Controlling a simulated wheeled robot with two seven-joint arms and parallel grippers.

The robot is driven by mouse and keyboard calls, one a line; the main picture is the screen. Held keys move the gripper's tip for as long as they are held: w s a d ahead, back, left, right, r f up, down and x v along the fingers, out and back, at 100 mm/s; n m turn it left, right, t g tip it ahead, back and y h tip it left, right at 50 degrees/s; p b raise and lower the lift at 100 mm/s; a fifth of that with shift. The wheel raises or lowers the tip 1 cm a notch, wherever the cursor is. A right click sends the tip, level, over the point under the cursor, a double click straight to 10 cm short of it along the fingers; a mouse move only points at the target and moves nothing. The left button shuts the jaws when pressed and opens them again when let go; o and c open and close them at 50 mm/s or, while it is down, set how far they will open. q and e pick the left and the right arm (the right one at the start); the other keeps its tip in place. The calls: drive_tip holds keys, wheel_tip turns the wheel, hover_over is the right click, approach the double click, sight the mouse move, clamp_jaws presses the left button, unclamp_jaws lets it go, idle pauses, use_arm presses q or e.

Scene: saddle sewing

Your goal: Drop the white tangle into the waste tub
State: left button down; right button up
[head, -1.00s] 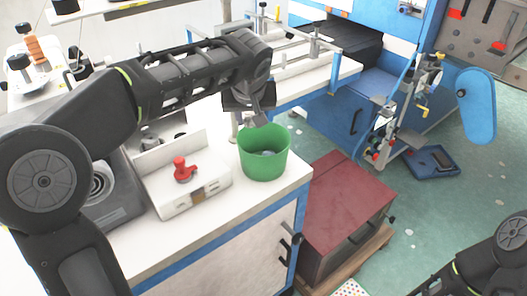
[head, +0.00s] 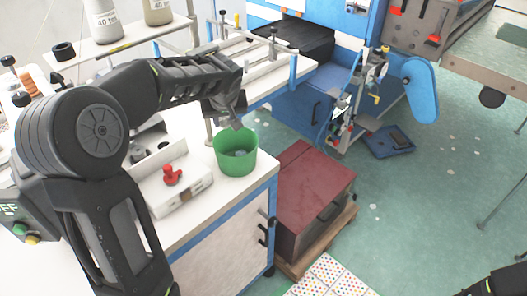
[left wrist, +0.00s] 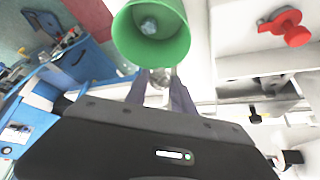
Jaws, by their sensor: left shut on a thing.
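The green waste tub (head: 236,160) stands upright at the right end of the white worktop. A small greyish-white thing lies on its floor. My left gripper (head: 237,122) is just above the tub's rim, at its back side. In the left wrist view the gripper (left wrist: 160,82) is shut on a small pale clump (left wrist: 160,76), apparently the white tangle, mostly hidden between the fingers. The tub (left wrist: 172,52) lies just beyond the fingertips there. My right gripper is out of view; only part of that arm shows at the lower right.
A white box with a red knob (head: 172,175) stands left of the tub. A dark red cabinet (head: 305,190) stands on the floor right of the worktop. A rail frame (head: 270,65) and a blue machine (head: 310,105) are behind. Green floor is open at the right.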

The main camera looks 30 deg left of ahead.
sight(229, 135)
use_arm(q)
drive_tip(key=shift+w+d+f, duration=0.1)
drive_tip(key=shift+w+d, duration=0.1)
drive_tip(key=shift+w, duration=0.3)
drive_tip(key=shift+a, duration=0.1)
wheel_tip(229, 135, down, 6)
drive_tip(key=b, duration=0.3)
drive_tip(key=c, duration=1)
unclamp_jaws()
